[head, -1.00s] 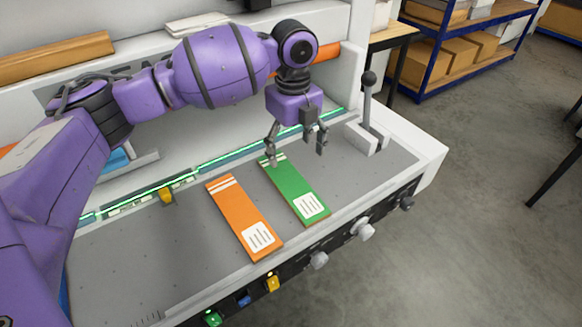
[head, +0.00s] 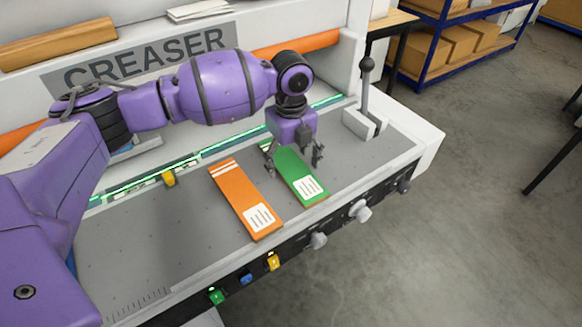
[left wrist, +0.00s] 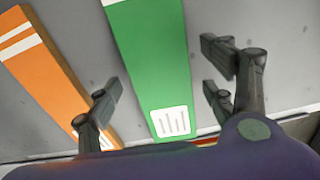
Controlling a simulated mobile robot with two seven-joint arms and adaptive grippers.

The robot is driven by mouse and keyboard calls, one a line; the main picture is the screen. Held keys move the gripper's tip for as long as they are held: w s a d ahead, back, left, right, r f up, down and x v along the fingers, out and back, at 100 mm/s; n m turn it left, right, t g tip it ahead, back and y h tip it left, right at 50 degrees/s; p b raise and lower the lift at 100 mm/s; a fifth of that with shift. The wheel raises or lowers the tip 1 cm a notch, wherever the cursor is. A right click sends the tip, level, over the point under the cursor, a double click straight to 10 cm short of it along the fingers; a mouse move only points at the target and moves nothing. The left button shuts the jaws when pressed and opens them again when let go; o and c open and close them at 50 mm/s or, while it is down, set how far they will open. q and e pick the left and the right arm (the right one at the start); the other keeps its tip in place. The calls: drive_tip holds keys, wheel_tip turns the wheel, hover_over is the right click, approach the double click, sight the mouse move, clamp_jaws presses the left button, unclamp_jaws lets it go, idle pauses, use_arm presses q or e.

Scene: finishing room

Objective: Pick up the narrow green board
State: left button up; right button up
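The narrow green board (head: 300,179) lies flat on the grey bed of the creaser, with a white label at its near end. In the left wrist view the green board (left wrist: 152,58) runs between the spread fingers. My left gripper (head: 294,168) is open and empty above the board, one finger on each side of it. In the left wrist view the left gripper (left wrist: 165,95) shows its fingers apart, not touching the board. An orange board (head: 242,196) lies just left of the green one. My right gripper is not in view.
The orange board's edge is close to one left-gripper finger. A lever (head: 366,95) stands at the bed's right end. Knobs (head: 360,211) line the front edge. The grey bed (head: 150,240) is clear at left.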

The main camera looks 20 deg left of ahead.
use_arm(q)
drive_tip(key=c, duration=1.1)
